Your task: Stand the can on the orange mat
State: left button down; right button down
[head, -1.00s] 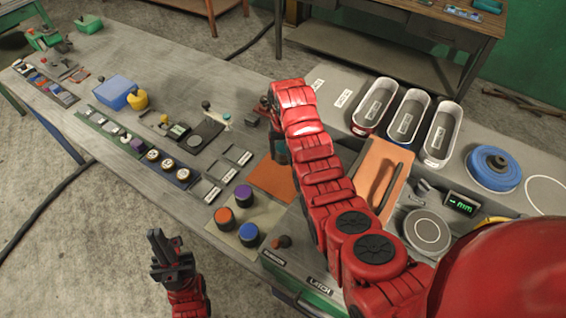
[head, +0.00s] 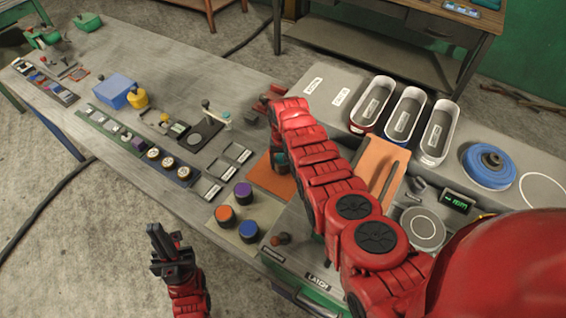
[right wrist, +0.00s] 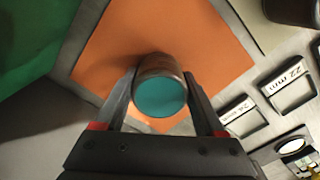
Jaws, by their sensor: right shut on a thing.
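The can (right wrist: 160,95) has a teal end and a metallic side. My right gripper (right wrist: 160,78) is shut on its side in the right wrist view. The can is over the orange mat (right wrist: 105,45), with orange all around its far side. I cannot tell whether its bottom touches the mat. In the head view the orange mat (head: 262,176) lies left of my right arm, which covers part of it. Only a small teal piece of the can (head: 280,159) shows there. My left gripper (head: 168,245) is empty, off the front edge of the bench.
Orange, purple and blue knobs (head: 243,194) stand on a pale plate just in front of the mat. Labelled square slots (head: 222,173) lie to its left. Several white bins (head: 405,113) and a blue reel (head: 489,163) are at right. The bench's left middle has free room.

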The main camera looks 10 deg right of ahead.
jog(key=shift+f, duration=0.1)
grip_release()
